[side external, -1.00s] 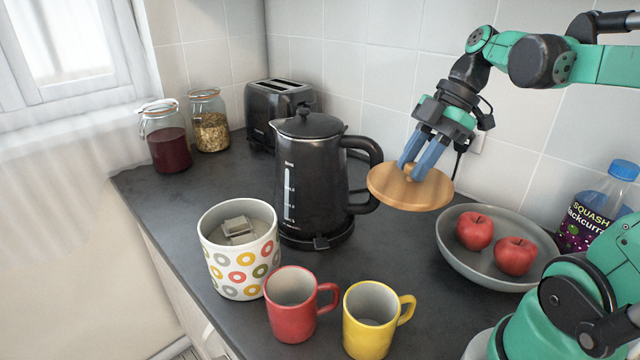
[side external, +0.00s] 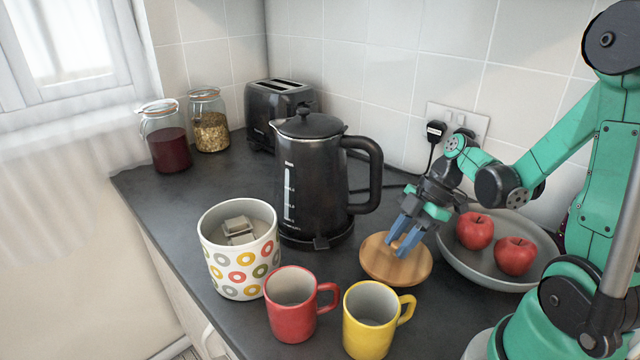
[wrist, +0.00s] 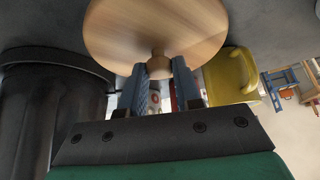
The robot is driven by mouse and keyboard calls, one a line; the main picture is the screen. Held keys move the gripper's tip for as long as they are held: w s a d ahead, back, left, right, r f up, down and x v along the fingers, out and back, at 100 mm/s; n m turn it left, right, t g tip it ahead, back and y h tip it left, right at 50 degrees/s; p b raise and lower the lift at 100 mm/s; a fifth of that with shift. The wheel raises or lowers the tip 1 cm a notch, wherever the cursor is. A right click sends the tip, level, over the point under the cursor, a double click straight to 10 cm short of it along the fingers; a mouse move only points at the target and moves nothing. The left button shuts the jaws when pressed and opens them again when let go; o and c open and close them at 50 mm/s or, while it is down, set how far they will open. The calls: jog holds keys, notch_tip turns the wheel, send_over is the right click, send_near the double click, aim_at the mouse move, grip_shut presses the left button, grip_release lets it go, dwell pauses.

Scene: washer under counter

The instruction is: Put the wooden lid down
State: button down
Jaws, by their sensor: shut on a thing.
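The round wooden lid (side external: 385,266) is at the worktop between the kettle and the fruit bowl, behind the yellow mug. It looks nearly level; I cannot tell whether it touches the worktop. My gripper (side external: 402,246) has its blue fingers shut on the lid's knob from above. In the wrist view the lid (wrist: 155,30) fills the top middle, with its knob between my fingertips (wrist: 158,72). The patterned pot (side external: 240,258) stands open at the left with pale square pieces inside.
A black kettle (side external: 312,185) stands left of the lid. A red mug (side external: 292,310) and a yellow mug (side external: 368,325) stand in front. A grey bowl (side external: 465,262) with two apples is close on the right. Toaster (side external: 268,110) and jars stand behind.

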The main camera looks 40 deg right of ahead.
jog(key=shift+f, duration=1.3)
jog(key=shift+f, duration=0.15)
jog(key=c, duration=0.6)
grip_release()
